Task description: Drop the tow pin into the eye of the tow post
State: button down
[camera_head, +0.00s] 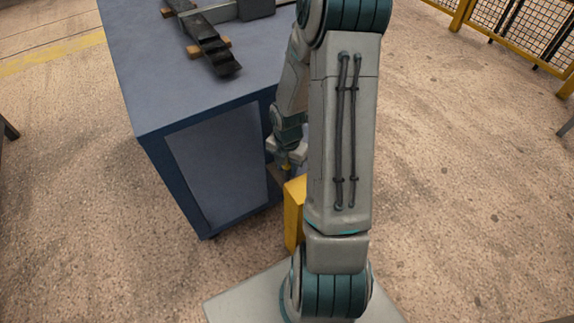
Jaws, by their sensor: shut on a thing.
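My gripper (287,163) is at the end of my folded arm, low beside the right side of the blue cabinet. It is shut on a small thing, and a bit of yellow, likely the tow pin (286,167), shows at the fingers. Most of the pin is hidden or too small to make out. A yellow upright (293,215), perhaps the tow post, stands just below and right of the gripper in the picture. My arm hides its right part. Its eye cannot be made out, nor whether the pin touches it.
The blue cabinet (190,100) stands to the left, close to my gripper. On its top lie a dark stacked leaf spring (208,42) on wooden blocks and a grey clamp-like part (240,10). Yellow-framed mesh fencing (500,22) is at upper right. The floor to the right is clear.

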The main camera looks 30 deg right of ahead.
jog(key=shift+f+b, duration=0.55)
jog(key=shift+f, duration=0.8)
dwell(0.4)
jog(key=shift+r, duration=0.15)
jog(key=shift+r+p, duration=1)
jog(key=shift+p, duration=0.25)
jog(key=shift+p, duration=0.7)
dwell(1.0)
jog(key=shift+f+b, duration=0.8)
jog(key=shift+f, duration=0.35)
jog(key=c, duration=1)
grip_release()
